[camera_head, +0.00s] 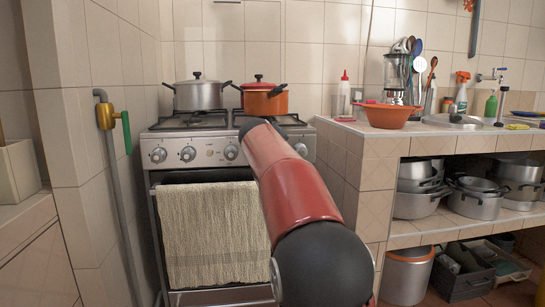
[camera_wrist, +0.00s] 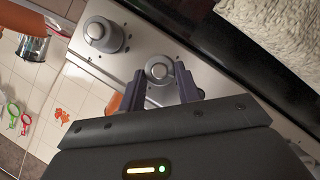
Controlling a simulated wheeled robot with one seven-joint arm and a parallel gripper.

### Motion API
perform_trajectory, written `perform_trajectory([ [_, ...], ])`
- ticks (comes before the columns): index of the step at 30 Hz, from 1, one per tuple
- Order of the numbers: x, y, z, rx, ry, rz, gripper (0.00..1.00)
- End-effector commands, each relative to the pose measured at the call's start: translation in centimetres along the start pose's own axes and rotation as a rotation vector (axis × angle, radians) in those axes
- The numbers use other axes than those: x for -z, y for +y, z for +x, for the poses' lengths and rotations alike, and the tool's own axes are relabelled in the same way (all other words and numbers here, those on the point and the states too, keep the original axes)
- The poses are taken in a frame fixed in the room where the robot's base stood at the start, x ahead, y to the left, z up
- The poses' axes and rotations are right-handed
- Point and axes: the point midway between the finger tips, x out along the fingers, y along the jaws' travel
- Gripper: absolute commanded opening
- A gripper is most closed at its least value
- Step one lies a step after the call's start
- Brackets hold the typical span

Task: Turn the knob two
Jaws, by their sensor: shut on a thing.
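The white stove (camera_head: 208,133) has a row of round metal knobs along its front panel. A left knob (camera_head: 158,155), another beside it (camera_head: 188,154), one near the middle (camera_head: 231,152) and a right one (camera_head: 301,150) show. No number is legible on them. In the wrist view, my gripper (camera_wrist: 161,80) has its two dark fingers on either side of one knob (camera_wrist: 159,69) and is shut on it. A second, free knob (camera_wrist: 97,31) lies to the upper left. My red arm hides my gripper and the held knob in the head view.
A beige towel (camera_head: 212,230) hangs on the oven front below the panel. A silver pot (camera_head: 198,95) and an orange pot (camera_head: 270,100) stand on the stove top. The tiled counter (camera_head: 340,128) with an orange bowl (camera_head: 387,115) borders the stove on the right.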

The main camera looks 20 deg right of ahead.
Motion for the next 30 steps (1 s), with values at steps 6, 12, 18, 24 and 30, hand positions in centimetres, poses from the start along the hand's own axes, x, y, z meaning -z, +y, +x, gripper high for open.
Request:
perform_trajectory([
  [6, -0.28, -0.87, 0.26, -0.093, -0.013, -0.183, 0.1],
  [12, -0.37, -1.09, 0.32, -0.182, -0.024, -0.35, 0.1],
  [18, -0.46, -1.3, 0.36, -0.27, -0.035, -0.516, 0.1],
  [24, -0.52, -1.35, 0.39, -0.35, -0.048, -0.671, 0.1],
  [30, -0.52, -1.35, 0.4, -0.414, -0.057, -0.795, 0.1],
])
